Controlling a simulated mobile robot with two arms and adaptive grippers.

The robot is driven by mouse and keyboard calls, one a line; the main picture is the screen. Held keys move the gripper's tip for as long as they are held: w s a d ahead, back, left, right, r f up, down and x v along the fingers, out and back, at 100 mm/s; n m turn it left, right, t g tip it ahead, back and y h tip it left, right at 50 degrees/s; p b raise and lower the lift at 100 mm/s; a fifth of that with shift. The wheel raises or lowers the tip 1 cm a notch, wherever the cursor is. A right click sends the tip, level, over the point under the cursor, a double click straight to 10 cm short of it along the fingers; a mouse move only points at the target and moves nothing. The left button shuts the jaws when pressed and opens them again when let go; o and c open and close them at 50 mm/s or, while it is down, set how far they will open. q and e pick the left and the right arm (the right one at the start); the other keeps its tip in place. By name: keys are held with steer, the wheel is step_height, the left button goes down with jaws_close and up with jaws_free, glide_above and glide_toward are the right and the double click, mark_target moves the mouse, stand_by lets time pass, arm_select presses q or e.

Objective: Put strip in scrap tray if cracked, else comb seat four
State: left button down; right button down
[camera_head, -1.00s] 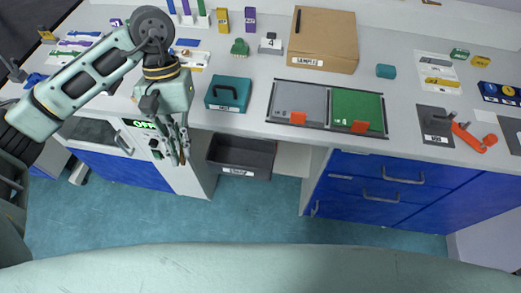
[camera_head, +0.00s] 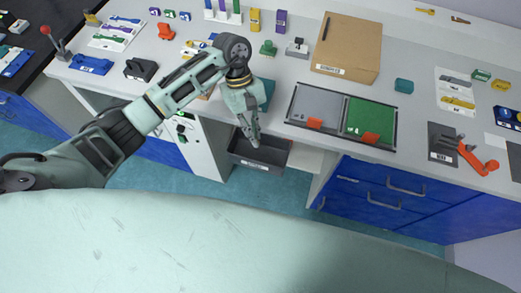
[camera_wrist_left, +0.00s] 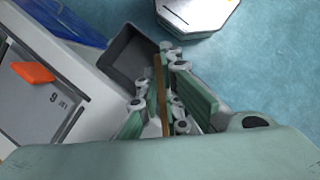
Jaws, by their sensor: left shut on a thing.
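My left gripper (camera_head: 252,136) points down above the open dark tray (camera_head: 271,165), which sits low at the front of the bench. It is shut on a thin brown strip (camera_wrist_left: 161,92), which shows upright between the fingers in the left wrist view. Whether the strip is cracked cannot be told. The tray also shows in the left wrist view (camera_wrist_left: 122,58), just beyond the fingers; its label is unreadable. A white rack (camera_head: 224,16) with upright coloured strips stands at the back of the bench. Its seat numbers cannot be read. My right gripper is not in view.
A framed grey and green mat (camera_head: 370,118) lies right of the tray on the bench. A cardboard box (camera_head: 346,48) stands behind it. A teal case (camera_head: 267,90) is partly hidden behind my left arm. Blue drawers (camera_head: 375,185) are right of the tray.

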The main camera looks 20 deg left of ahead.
arm_select(q)
steer(key=shift+f, duration=0.9)
steer(key=c, duration=1.9)
jaws_free()
steer(key=shift+o, duration=0.2)
steer(key=shift+w+a+r, duration=0.15)
steer(key=shift+r, duration=0.15)
steer(key=v, duration=1.1)
steer(key=shift+r, duration=0.2)
